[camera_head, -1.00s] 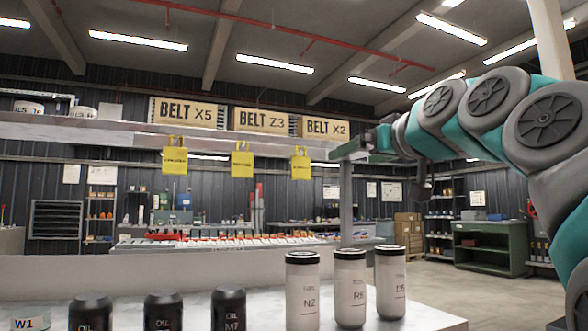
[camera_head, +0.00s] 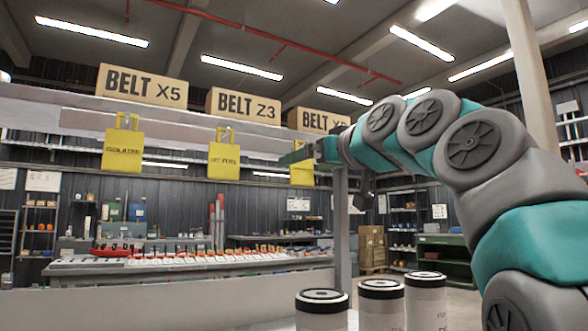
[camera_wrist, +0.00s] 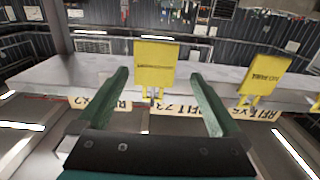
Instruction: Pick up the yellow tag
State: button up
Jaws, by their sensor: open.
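Three yellow tags hang in a row from the shelf's front edge. In the head view the left one (camera_head: 122,150) reads ISOLATED and the middle one (camera_head: 224,161) NO FUEL. The right one (camera_head: 302,172) is partly covered by my gripper (camera_head: 298,156). In the wrist view, which is upside down, my gripper (camera_wrist: 158,75) is open and empty. A tag (camera_wrist: 155,66), its lettering too blurred to read, shows between the fingers and appears beyond them, not touched. Another tag (camera_wrist: 266,74) is to the right.
Boxes marked BELT X5 (camera_head: 141,85), Z3 (camera_head: 243,105) and X2 (camera_head: 318,120) stand on the shelf (camera_head: 60,103) above the tags. White canisters (camera_head: 381,305) stand below at the front. A post (camera_head: 341,230) rises near my gripper. Benches are farther back.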

aim_at(303, 163)
jog(key=p+x, duration=0.1)
jog(key=x, duration=0.3)
jog(key=p+x, duration=0.1)
jog(key=x, duration=0.1)
jog(key=shift+w+d+r+p, duration=0.3)
jog(key=shift+p, duration=0.05)
jog(key=shift+w+a+f, duration=0.15)
jog(key=shift+w+a, duration=0.1)
jog(key=shift+w, duration=0.05)
jog(key=shift+c, duration=0.2)
jog(key=c, duration=1.3)
jog(key=shift+s+r, duration=0.1)
jog(key=shift+r, duration=0.2)
